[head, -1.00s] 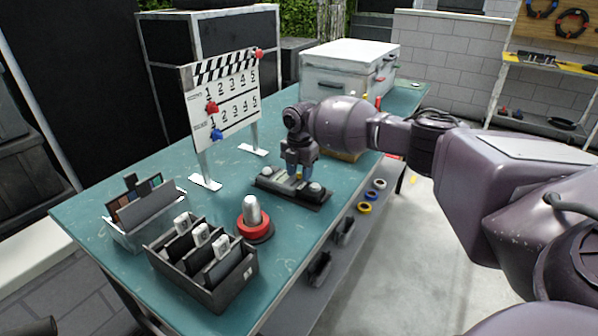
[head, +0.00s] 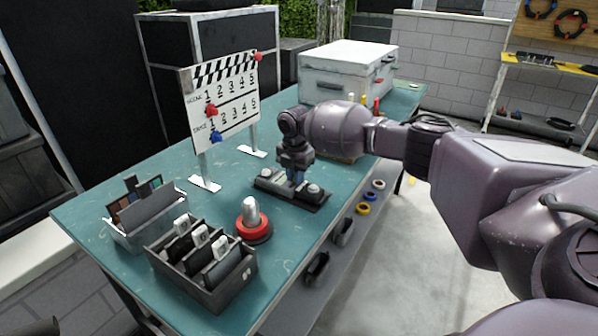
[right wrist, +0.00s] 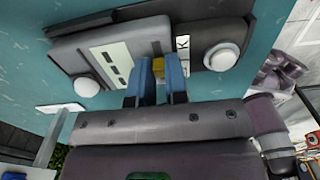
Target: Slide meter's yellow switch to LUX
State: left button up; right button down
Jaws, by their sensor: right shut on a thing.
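The meter (head: 263,185) is a flat grey unit with a dark base and a white dome at each end. It lies on the teal table. In the head view, the right gripper (head: 296,177) points down onto the meter and hides the switch. The rest of the label is hidden. My left gripper is not in view.
A red-based device with a grey dome (head: 252,222) stands left of the meter. A divided dark box (head: 215,285) is at the front. A clapperboard (head: 222,105) stands behind, and a white case (head: 340,72) at the far end. The table's right edge is close to the meter.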

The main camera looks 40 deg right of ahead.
aim_at(291, 187)
jog(key=shift+s+a+r+p, duration=0.1)
jog(key=shift+s+a+p, duration=0.15)
jog(key=shift+a, duration=0.4)
jog(key=shift+s+a+r+p, duration=0.1)
jog(key=shift+s+a+p, duration=0.15)
jog(key=shift+a, duration=0.35)
jog(key=shift+f, duration=0.15)
jog(key=c, duration=1.1)
grip_release()
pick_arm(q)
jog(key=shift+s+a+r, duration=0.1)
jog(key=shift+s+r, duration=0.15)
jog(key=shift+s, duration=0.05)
pick_arm(e)
jog(key=shift+r, duration=0.6)
pick_arm(q)
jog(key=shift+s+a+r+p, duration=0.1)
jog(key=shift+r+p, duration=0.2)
jog(key=shift+p, duration=0.2)
pick_arm(e)
notch_tip(291, 187, up, 10)
jog(key=shift+f, duration=0.2)
